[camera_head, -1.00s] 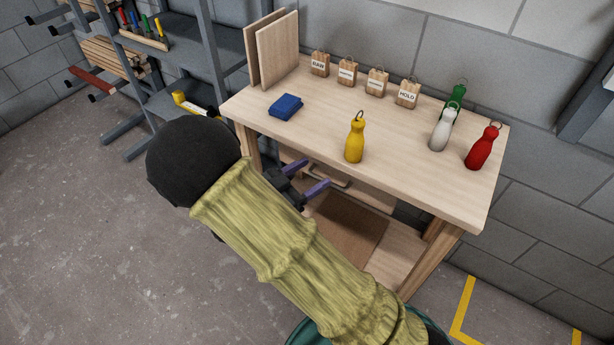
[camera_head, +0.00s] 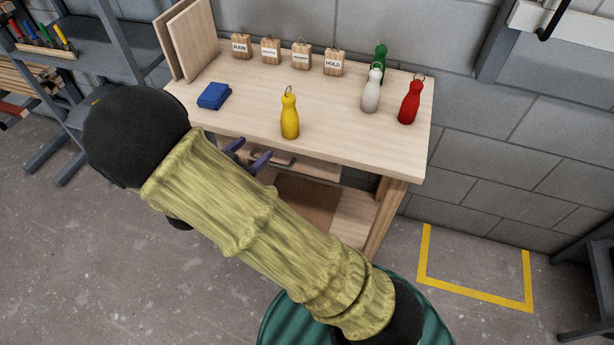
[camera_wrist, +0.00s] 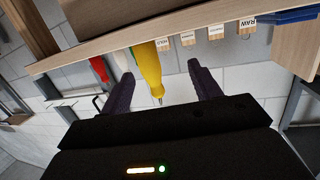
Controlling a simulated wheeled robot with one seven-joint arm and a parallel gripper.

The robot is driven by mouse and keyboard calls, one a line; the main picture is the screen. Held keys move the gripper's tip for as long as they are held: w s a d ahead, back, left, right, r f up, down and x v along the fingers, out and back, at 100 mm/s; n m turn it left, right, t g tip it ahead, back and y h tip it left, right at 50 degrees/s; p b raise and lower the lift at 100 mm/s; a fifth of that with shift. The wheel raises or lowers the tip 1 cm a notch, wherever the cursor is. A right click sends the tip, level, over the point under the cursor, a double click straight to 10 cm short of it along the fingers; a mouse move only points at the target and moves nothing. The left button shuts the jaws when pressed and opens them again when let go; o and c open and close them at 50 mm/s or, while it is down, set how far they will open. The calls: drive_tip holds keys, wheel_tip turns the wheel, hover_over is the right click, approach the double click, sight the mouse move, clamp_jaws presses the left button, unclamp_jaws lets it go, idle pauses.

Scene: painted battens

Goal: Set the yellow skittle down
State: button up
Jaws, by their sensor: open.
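The yellow skittle (camera_head: 290,117) stands upright on the wooden bench (camera_head: 250,118) near its front edge, with a ring at its top. My gripper (camera_head: 248,157) is at the front edge of the bench, left of and nearer than the skittle, apart from it. In the wrist view, the yellow skittle (camera_wrist: 147,66) appears beyond and between the two spread purple fingers (camera_wrist: 160,88), with nothing held between them. My arm hides part of the gripper in the head view.
White (camera_head: 371,90), green (camera_head: 381,58) and red (camera_head: 409,102) skittles stand at the bench's right. Several labelled wooden blocks (camera_head: 301,55) line the back. Boards (camera_head: 190,40) stand at the back left. The middle is clear.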

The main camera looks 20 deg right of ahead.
sight(260, 137)
drive_tip(key=w+n+y, duration=0.1)
drive_tip(key=y, duration=0.2)
drive_tip(key=w+d+n+y, duration=0.1)
drive_tip(key=y, duration=0.2)
drive_tip(key=w+d+n+g+y, duration=0.1)
drive_tip(key=n+y, duration=0.1)
drive_tip(key=y, duration=0.1)
drive_tip(key=shift+w+d, duration=0.25)
drive_tip(key=s+d+r+n+g+y, duration=0.1)
drive_tip(key=s+d+n+g, duration=0.2)
drive_tip(key=s, duration=0.6)
drive_tip(key=s+d+n+g+y, duration=0.1)
drive_tip(key=s+d+g, duration=0.3)
drive_tip(key=s, duration=0.5)
drive_tip(key=shift+d+r+n+y, duration=0.4)
drive_tip(key=shift+d+n, duration=0.5)
drive_tip(key=shift+d, duration=0.25)
drive_tip(key=shift+o, duration=0.5)
drive_tip(key=shift+w, duration=0.1)
